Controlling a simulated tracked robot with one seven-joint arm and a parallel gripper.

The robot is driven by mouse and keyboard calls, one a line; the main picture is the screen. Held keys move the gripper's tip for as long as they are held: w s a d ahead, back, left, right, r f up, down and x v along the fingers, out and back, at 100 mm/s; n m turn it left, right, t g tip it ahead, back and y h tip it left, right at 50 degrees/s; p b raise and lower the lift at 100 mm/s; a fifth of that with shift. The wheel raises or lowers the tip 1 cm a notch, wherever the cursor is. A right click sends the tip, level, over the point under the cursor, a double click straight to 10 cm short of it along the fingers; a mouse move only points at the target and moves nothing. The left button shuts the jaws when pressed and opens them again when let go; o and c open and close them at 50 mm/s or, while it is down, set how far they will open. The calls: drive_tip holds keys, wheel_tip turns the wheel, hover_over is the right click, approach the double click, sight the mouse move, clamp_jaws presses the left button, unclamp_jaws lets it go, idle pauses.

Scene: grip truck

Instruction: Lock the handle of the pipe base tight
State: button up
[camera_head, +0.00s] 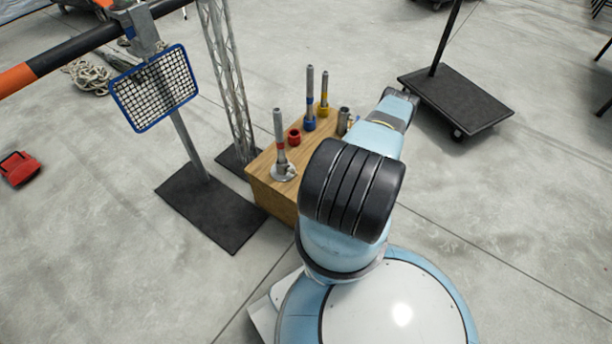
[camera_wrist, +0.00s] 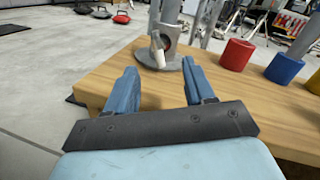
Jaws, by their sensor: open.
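The pipe base (camera_wrist: 172,63) is a grey metal flange with a socket and upright pipe, standing on a wooden box top. Its handle (camera_wrist: 157,50) is a short pale lever on the near side of the socket, angled downward. In the head view the pipe base (camera_head: 284,172) sits at the box's near left corner, with a red-banded pipe (camera_head: 279,130) upright in it. My gripper (camera_wrist: 160,69) is open and empty, its two blue fingers pointing toward the base, one on each side of the handle in the wrist view. Contact cannot be told. My arm hides the gripper in the head view.
The wooden box (camera_head: 269,196) also bears a red collar (camera_head: 294,136), a blue-based pipe (camera_head: 310,112) and a yellow-based pipe (camera_head: 323,100). A mesh-panel stand (camera_head: 155,88) and a truss (camera_head: 226,80) stand left. A wheeled black base (camera_head: 456,101) is at right.

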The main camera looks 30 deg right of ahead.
drive_tip(key=shift+v, duration=1.4)
